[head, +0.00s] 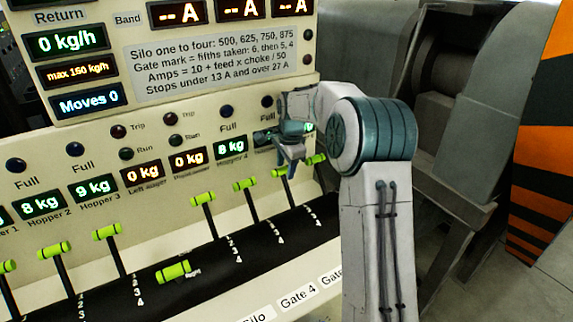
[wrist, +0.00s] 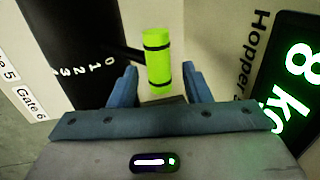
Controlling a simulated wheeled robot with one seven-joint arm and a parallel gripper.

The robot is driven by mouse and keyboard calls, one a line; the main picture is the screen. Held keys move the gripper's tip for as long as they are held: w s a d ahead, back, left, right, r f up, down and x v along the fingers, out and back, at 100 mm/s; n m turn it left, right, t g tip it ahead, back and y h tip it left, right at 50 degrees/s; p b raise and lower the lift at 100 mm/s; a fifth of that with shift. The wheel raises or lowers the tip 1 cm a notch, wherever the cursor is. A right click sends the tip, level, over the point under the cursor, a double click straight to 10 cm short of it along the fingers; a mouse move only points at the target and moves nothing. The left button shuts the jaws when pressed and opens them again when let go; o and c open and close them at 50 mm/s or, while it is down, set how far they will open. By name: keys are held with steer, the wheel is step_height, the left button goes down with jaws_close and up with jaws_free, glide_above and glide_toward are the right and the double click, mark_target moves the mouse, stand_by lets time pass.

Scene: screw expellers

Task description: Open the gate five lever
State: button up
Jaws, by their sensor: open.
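The gate five lever has a lime-green handle (wrist: 158,60) with dark bands on a black stem. In the wrist view the handle's lower part lies between the two blue fingertips of my gripper (wrist: 160,72), which is open with a gap on each side. How deep the handle sits between them I cannot tell.
The gate four lever (head: 245,185) stands close on the left, another upright lever (head: 203,199) beyond it. The gate six handle (head: 316,160) is just right of my gripper. A lowered lever (head: 173,272) is farther left. A hopper display (wrist: 292,85) reads 8 kg.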

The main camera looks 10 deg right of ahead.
steer(key=shift+c, duration=0.3)
jaws_close()
steer(key=shift+r, duration=0.1)
steer(key=shift+s+d+b, duration=0.1)
steer(key=shift+d+b, duration=0.05)
steer(key=shift+b, duration=0.2)
